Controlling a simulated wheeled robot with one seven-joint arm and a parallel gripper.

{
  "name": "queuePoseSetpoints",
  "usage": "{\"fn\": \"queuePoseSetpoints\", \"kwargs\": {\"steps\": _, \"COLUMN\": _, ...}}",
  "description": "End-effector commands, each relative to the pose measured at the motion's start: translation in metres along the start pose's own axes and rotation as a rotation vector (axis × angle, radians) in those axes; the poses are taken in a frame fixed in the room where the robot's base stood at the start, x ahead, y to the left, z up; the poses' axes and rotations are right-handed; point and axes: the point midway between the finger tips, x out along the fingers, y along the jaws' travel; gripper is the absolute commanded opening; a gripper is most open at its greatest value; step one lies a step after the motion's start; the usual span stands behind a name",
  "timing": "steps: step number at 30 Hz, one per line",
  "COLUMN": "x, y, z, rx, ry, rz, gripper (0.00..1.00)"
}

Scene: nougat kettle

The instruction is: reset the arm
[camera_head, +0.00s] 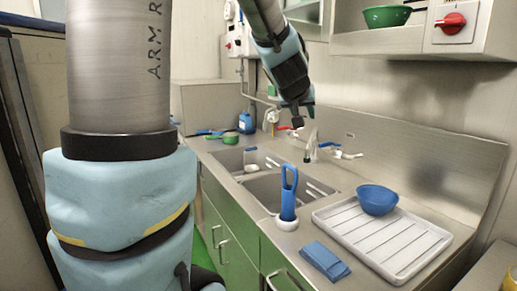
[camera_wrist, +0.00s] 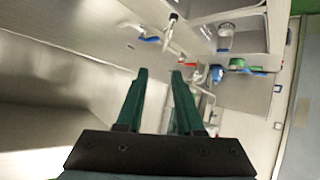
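My gripper (camera_wrist: 160,73) shows in the wrist view as two dark green fingers standing apart, with nothing between them. In the head view my gripper (camera_head: 297,120) hangs at the end of my raised arm, above the back of the sink counter near the tap (camera_head: 311,146). The fingers are small and partly hidden there. My arm comes down from the top edge of the picture, and a large link of mine fills the left side.
Below are a double sink (camera_head: 285,190), a blue-handled tool (camera_head: 288,192), a folded blue cloth (camera_head: 325,261) and a white drying tray (camera_head: 400,262) bearing a blue bowl (camera_head: 377,200). A shelf at upper right holds a green bowl (camera_head: 387,16). A blue bottle (camera_head: 246,122) stands farther back.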

Motion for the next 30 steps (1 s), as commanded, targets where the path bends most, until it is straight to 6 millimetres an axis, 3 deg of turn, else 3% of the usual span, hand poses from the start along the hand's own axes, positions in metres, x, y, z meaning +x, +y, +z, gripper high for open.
{"fn": "queuePoseSetpoints", "kwargs": {"steps": 1, "x": 0.002, "y": -0.022, "z": 0.033, "rx": -0.002, "ry": -0.081, "rz": -0.018, "gripper": 0.36}}
{"fn": "queuePoseSetpoints", "kwargs": {"steps": 5, "x": -0.008, "y": -0.067, "z": 0.116, "rx": -0.017, "ry": -0.299, "rz": -0.062, "gripper": 0.36}}
{"fn": "queuePoseSetpoints", "kwargs": {"steps": 9, "x": -0.036, "y": -0.11, "z": 0.199, "rx": -0.046, "ry": -0.526, "rz": -0.126, "gripper": 0.36}}
{"fn": "queuePoseSetpoints", "kwargs": {"steps": 12, "x": -0.06, "y": -0.132, "z": 0.244, "rx": -0.069, "ry": -0.659, "rz": -0.172, "gripper": 0.36}}
{"fn": "queuePoseSetpoints", "kwargs": {"steps": 15, "x": -0.08, "y": -0.146, "z": 0.275, "rx": -0.083, "ry": -0.753, "rz": -0.209, "gripper": 0.36}}
{"fn": "queuePoseSetpoints", "kwargs": {"steps": 20, "x": -0.096, "y": -0.155, "z": 0.296, "rx": -0.094, "ry": -0.822, "rz": -0.237, "gripper": 0.36}}
{"fn": "queuePoseSetpoints", "kwargs": {"steps": 30, "x": -0.097, "y": -0.156, "z": 0.297, "rx": -0.094, "ry": -0.825, "rz": -0.238, "gripper": 0.36}}
